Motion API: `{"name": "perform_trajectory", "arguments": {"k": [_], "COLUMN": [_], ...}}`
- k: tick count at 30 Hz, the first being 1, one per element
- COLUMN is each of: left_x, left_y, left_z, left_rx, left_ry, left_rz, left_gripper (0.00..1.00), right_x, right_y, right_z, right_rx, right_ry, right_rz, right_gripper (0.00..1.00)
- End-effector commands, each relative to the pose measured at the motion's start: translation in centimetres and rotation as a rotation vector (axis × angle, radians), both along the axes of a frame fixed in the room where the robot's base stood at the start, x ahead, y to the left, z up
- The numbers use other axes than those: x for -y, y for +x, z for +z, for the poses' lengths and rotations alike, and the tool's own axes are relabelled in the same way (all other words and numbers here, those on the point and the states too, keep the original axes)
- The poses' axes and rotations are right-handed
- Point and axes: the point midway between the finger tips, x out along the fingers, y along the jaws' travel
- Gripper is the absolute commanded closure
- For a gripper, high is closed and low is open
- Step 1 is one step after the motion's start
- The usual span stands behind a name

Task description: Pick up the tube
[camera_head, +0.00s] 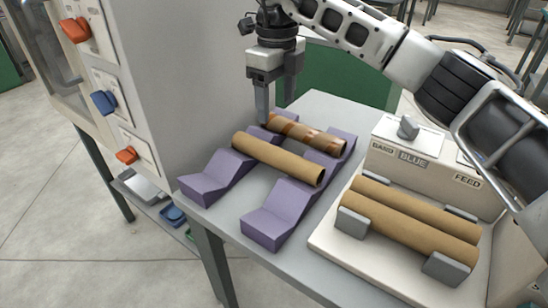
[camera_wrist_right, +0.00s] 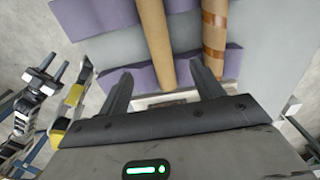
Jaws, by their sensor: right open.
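A plain brown cardboard tube (camera_head: 275,159) lies across two purple stepped cradles on the table. A second tube with darker glossy bands (camera_head: 306,134) lies behind it, higher on the same cradles. My right gripper (camera_head: 264,105) points down near the left end of the banded tube. In the right wrist view my right gripper (camera_wrist_right: 163,88) is open, with nothing between its fingertips. The plain tube (camera_wrist_right: 157,42) extends away between the fingers' directions, and the banded tube (camera_wrist_right: 214,38) is to its right. A small, distant gripper, probably my left one (camera_wrist_right: 44,78), shows at the left; its opening is unclear.
The purple cradles (camera_head: 279,207) stand on a grey table. At right, a pale machine labelled BAND, BLUE and FEED (camera_head: 425,160) bears two brown rolls (camera_head: 410,217) between grey blocks. A tall grey cabinet (camera_head: 185,75) with coloured switches stands close on the left.

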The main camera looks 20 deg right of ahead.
Motion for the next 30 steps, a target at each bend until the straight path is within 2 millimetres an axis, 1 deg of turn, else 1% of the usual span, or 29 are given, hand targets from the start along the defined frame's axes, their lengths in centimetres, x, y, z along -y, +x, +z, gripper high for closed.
{"name": "perform_trajectory", "arguments": {"k": [1, 3, 6, 9, 17, 24, 27, 30], "left_x": [0.0, 0.0, 0.0, 0.0, 0.0, 0.0, 0.0, 0.0], "left_y": [0.0, 0.0, 0.0, 0.0, 0.0, -0.1, -0.1, -0.1], "left_z": [0.0, 0.0, 0.0, 0.0, 0.1, 0.2, 0.1, 0.0], "left_rx": [-0.001, -0.001, -0.001, -0.001, -0.001, -0.003, -0.006, -0.008], "left_ry": [0.000, 0.000, 0.000, 0.000, 0.001, 0.000, 0.001, 0.001], "left_rz": [0.000, 0.000, 0.000, 0.000, -0.001, 0.000, 0.000, 0.001], "left_gripper": [0.64, 0.64, 0.64, 0.64, 0.64, 0.64, 0.64, 0.64], "right_x": [0.1, 0.0, 0.0, 0.0, -0.1, -0.2, -0.2, -0.2], "right_y": [-0.1, -0.1, -0.1, 0.0, -0.1, -0.2, -0.2, -0.2], "right_z": [-1.4, -2.9, -4.9, -6.4, -8.3, -11.9, -12.6, -12.9], "right_rx": [-0.005, -0.006, -0.004, -0.002, -0.002, -0.003, -0.001, 0.000], "right_ry": [-0.002, -0.001, -0.001, 0.000, 0.000, 0.000, 0.000, 0.000], "right_rz": [-0.001, 0.000, 0.000, 0.000, 0.000, -0.001, -0.001, -0.001], "right_gripper": [0.34, 0.34, 0.34, 0.34, 0.34, 0.34, 0.34, 0.34]}}
